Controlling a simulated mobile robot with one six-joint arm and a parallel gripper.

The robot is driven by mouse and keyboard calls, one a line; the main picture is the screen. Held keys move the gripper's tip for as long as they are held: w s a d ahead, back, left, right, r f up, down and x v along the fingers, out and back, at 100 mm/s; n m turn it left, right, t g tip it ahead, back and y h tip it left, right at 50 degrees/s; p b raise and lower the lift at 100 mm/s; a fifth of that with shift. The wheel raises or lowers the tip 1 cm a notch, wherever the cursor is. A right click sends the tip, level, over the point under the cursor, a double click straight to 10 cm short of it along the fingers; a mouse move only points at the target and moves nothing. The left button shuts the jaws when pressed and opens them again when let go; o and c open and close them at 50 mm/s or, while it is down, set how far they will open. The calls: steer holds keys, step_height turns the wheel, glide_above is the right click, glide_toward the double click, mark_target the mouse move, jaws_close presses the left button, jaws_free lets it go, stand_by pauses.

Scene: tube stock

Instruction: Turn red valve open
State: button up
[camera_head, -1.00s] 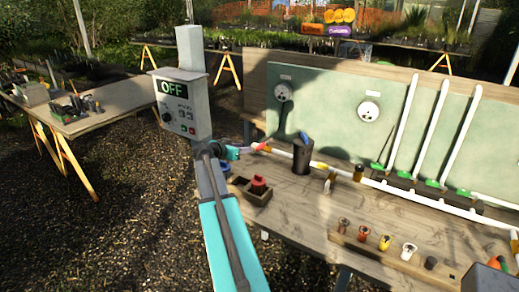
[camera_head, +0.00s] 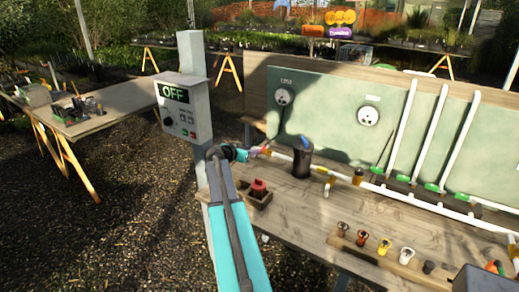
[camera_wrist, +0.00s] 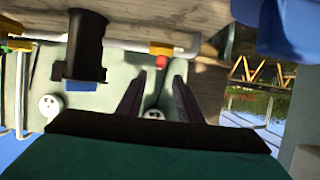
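A small red part, probably the red valve's handle (camera_head: 266,150), sits on the left end of the white pipe (camera_head: 281,155) in the head view. In the wrist view the red part (camera_wrist: 161,62) shows just beyond and between my fingertips. My gripper (camera_wrist: 160,80) has its two dark fingers apart with nothing between them. In the head view my gripper (camera_head: 250,153) is beside the red part, at its left. I cannot tell whether they touch. The valve's body is mostly hidden, and its setting cannot be read.
A dark cylinder (camera_head: 302,158) stands close to the right of the red part, with a yellow part (camera_head: 321,168) beyond it. A grey box (camera_head: 184,108) reading OFF stands at the left. A red plug (camera_head: 258,188) sits in a wooden holder. Several coloured cups line the bench front.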

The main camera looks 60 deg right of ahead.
mark_target(263, 149)
steer(key=shift+p+x, duration=1.55)
steer(key=shift+x, duration=2.75)
jaws_close()
